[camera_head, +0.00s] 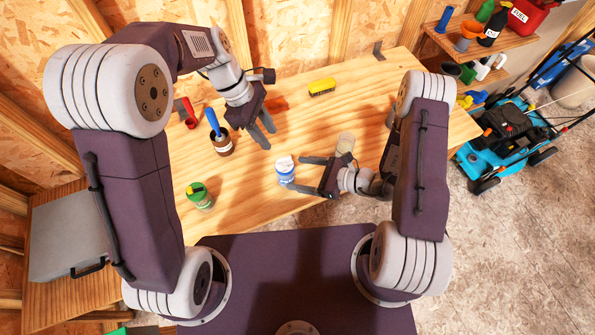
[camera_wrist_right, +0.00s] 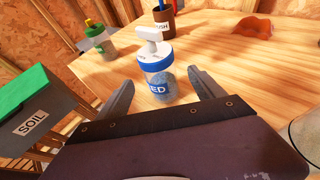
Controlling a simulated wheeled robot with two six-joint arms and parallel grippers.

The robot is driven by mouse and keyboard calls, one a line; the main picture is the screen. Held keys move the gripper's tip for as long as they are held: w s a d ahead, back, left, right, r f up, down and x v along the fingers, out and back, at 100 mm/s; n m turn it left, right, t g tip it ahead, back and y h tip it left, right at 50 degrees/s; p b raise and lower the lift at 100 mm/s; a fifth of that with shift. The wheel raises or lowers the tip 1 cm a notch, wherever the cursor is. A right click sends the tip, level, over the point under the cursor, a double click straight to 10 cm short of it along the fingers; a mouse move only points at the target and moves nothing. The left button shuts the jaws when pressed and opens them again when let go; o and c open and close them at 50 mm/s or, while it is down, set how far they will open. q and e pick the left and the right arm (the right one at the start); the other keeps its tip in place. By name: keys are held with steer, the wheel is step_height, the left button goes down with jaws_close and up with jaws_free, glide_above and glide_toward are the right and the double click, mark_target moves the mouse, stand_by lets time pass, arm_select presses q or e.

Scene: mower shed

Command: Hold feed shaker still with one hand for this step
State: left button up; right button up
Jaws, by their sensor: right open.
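The feed shaker (camera_head: 286,172) is a small clear canister with a blue-and-white lid and a blue label. It stands upright near the table's front edge. In the right wrist view the shaker (camera_wrist_right: 158,84) shows a white T-shaped top and part of its label, "ED". My right gripper (camera_head: 296,172) is open, with its fingertips on either side of the shaker and gaps beside it. No grip on it shows. My left gripper (camera_head: 267,136) is open and empty above the table, farther back than the shaker and up from it in the head view.
A brown brush cup (camera_head: 223,147) with a blue-handled tool and a green-lidded jar (camera_head: 200,197) stand to the left. A yellow brush (camera_head: 322,87) lies at the back. A beige-topped container (camera_head: 345,143) is just beyond my right gripper. The table's middle is mostly clear.

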mark_target(277, 170)
steer(key=x, duration=0.8)
steer(key=shift+w+a+f, duration=0.1)
steer(key=shift+a+f, duration=0.05)
steer(key=shift+a, duration=0.15)
steer(key=c, duration=1.5)
steer(key=shift+c, duration=0.2)
